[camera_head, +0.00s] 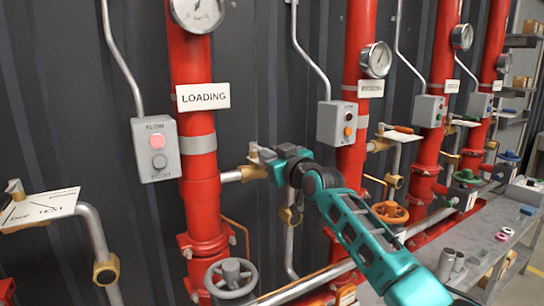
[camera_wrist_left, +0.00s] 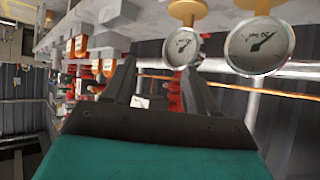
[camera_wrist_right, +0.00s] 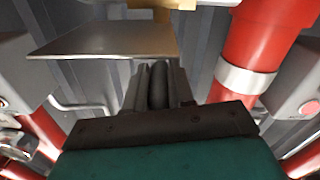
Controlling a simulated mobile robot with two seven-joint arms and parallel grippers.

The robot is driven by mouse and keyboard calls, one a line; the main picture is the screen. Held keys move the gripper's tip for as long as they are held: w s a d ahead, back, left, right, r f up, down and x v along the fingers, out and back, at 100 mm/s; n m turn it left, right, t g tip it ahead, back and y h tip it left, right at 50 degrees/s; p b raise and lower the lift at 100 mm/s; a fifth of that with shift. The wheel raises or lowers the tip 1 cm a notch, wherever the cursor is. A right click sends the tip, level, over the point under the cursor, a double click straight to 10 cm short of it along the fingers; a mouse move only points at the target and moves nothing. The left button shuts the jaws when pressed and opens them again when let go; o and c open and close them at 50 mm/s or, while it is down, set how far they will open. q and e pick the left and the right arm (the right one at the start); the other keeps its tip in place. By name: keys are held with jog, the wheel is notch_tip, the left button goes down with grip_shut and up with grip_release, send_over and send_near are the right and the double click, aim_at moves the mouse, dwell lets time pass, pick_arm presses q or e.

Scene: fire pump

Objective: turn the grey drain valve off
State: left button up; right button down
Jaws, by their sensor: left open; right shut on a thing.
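My right gripper (camera_head: 264,160) is at the brass-fitted valve on the side of the red LOADING pipe, in the middle of the head view. The right wrist view shows its fingers shut on a dark grey, rounded handle (camera_wrist_right: 158,84), beside a tan plate (camera_wrist_right: 95,42). The gripper hides most of this valve in the head view, so its lever angle cannot be told. A grey handwheel (camera_head: 232,277) is low in front of the same pipe, apart from the gripper. My left gripper (camera_wrist_left: 160,90) is open and empty in its wrist view; the head view does not show it.
A red pipe (camera_head: 191,100) with a LOADING sign (camera_head: 203,96) stands left of my right gripper. An orange handwheel (camera_head: 390,212) is to its right. A grey bench (camera_head: 470,240) runs along the right. Two gauges (camera_wrist_left: 258,46) are near my left gripper.

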jog(key=c, duration=1)
grip_release()
jog(key=shift+o, duration=0.2)
jog(key=shift+s, duration=0.1)
jog(key=v, duration=1.2)
jog(key=shift+s+d, duration=0.2)
jog(key=shift+s, duration=0.1)
